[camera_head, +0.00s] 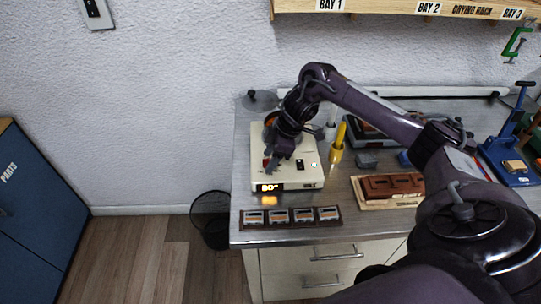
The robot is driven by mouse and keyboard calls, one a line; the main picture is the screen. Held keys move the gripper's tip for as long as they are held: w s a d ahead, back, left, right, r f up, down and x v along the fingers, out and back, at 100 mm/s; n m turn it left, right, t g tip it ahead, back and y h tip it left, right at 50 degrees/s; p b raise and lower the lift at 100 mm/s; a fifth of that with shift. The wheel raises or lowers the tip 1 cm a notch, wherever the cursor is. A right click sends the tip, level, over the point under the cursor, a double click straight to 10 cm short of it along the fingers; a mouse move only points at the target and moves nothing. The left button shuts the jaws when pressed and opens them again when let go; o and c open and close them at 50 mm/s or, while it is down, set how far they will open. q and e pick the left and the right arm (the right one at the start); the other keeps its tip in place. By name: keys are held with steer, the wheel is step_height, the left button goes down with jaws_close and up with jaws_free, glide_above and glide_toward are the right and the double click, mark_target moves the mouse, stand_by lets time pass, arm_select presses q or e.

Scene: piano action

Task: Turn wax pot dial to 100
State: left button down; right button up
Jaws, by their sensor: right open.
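The wax pot (259,172) is a cream-coloured box near the left end of the grey workbench (240,237). Its front display (268,188) glows orange and seems to read 80°. My right arm reaches in from the right, and my right gripper (270,165) is over the top face of the wax pot, fingers pointing down. The gripper is open at a small red part near the left of that face. The dial is not clearly visible; the fingers cover that area. I cannot tell whether they touch it. My left gripper is not in view.
A rack of several small labelled blocks (291,217) lies in front of the pot. A yellow-handled tool (338,142) and reddish-brown blocks (392,186) are to the right. A wire bin (211,217) stands left of the bench. The drying rack shelf (390,7) hangs above.

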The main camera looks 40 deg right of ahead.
steer(key=c, duration=1)
steer(key=shift+o, duration=0.2)
steer(key=shift+r+m+p, duration=0.15)
steer(key=shift+m+p, duration=0.35)
steer(key=shift+p, duration=0.3)
steer(key=m+h+p, duration=0.1)
steer(key=m+p, duration=0.2)
steer(key=p, duration=0.1)
steer(key=m+t+h+p, duration=0.1)
steer(key=m+p, duration=0.2)
steer(key=p, duration=0.1)
steer(key=shift+s+a+r+t, duration=0.1)
steer(key=shift+a+t, duration=0.1)
steer(key=shift+t, duration=0.1)
steer(key=shift+f+m+h+p, duration=0.2)
steer(key=shift+m+h+p, duration=0.1)
steer(key=shift+m+p, duration=0.95)
steer(key=o, duration=1)
steer(key=shift+c, duration=0.2)
